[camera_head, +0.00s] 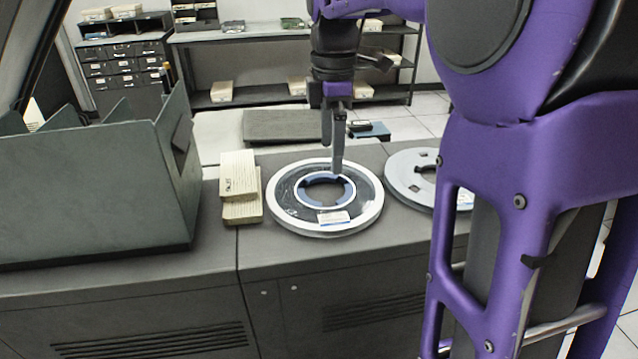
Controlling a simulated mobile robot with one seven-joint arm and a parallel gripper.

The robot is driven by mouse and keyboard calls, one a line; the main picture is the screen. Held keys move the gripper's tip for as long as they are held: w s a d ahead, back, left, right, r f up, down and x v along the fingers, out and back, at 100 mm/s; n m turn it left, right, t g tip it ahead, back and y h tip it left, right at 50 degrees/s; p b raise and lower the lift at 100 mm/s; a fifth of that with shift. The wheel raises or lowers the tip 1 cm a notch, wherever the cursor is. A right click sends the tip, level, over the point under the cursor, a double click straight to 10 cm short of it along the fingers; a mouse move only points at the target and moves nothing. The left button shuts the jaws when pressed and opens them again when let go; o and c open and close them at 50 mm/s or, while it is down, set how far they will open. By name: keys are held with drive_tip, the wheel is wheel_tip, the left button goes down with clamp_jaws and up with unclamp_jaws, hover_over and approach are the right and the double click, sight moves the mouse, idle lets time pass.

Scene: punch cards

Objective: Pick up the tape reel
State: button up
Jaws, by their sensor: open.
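A tape reel (286,208) lies flat on top of the grey cabinet in the middle of the view. It has a white rim, a dark band of tape, a white inner ring around an open hub, and a small label at its front. My gripper (334,150) points down over the reel's back side, with its fingers apart and nothing between them. The nearer fingertip overlaps the reel's inner ring in the picture; I cannot tell if it touches. A second, grey reel (402,178) lies to the right, partly hidden behind my purple arm.
Two stacks of cream punch cards (240,190) lie just left of the reel. A large grey-green bin (90,190) stands on the left. Small dark items (370,130) lie behind the reel. Shelves (280,75) and a drawer cabinet (125,70) stand at the back. The cabinet's front strip is clear.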

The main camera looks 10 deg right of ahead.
drive_tip(key=b, duration=0.2)
hover_over(334, 217)
drive_tip(key=f, duration=0.7)
drive_tip(key=a+f, duration=0.1)
drive_tip(key=f, duration=0.2)
drive_tip(key=shift+f, duration=0.2)
drive_tip(key=shift+s+d+f+b, duration=0.1)
drive_tip(key=shift+d+f+b, duration=0.15)
drive_tip(key=shift+f, duration=1.1)
drive_tip(key=shift+d+f+b, duration=0.15)
drive_tip(key=shift+d+f, duration=0.05)
drive_tip(key=shift+f, duration=1.1)
drive_tip(key=shift+r, duration=0.1)
clamp_jaws()
